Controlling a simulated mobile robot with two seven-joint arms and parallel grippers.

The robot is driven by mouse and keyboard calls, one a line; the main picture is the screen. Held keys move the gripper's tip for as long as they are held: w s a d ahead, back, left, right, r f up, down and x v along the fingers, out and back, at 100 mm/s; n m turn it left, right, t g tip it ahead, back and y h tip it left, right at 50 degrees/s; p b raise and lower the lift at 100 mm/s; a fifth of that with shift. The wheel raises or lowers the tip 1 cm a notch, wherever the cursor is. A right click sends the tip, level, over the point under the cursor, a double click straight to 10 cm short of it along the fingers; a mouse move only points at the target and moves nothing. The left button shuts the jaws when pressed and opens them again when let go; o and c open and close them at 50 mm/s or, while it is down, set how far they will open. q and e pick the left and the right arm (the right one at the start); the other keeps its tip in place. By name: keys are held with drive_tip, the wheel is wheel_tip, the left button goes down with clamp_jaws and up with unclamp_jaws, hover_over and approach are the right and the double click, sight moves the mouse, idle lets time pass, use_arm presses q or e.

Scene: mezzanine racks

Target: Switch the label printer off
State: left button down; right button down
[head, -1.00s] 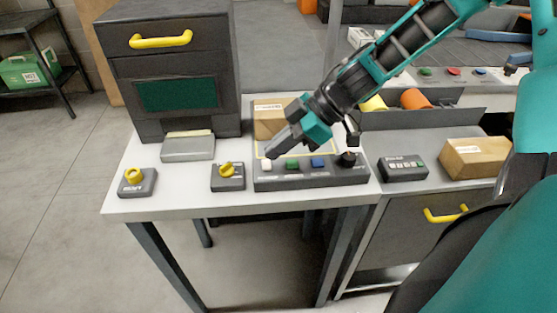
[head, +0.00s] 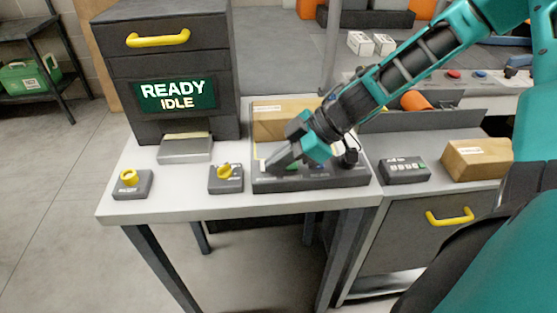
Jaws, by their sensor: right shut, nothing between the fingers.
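The dark cabinet-like machine, which looks like the label printer (head: 125,108), stands at the back left of the table. Its green screen (head: 175,95) is lit and reads "READY IDLE". A dark control panel (head: 310,183) lies to its right. My right gripper (head: 274,166) is shut and empty, its tip low over the panel's left end. It hides the white button and most of the green and blue ones; I cannot tell whether it touches. A black knob (head: 348,158) sits at the panel's right end. My left gripper is out of view.
Two small boxes with yellow controls, one at the left (head: 132,184) and a rotary switch (head: 226,178), stand along the front edge. A grey tray (head: 185,150) sits before the machine. A carton (head: 280,120) lies behind the panel. A keypad (head: 404,169) and another carton (head: 478,160) are right.

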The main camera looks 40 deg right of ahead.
drive_tip(key=shift+d+f, duration=0.1)
drive_tip(key=shift+f, duration=0.05)
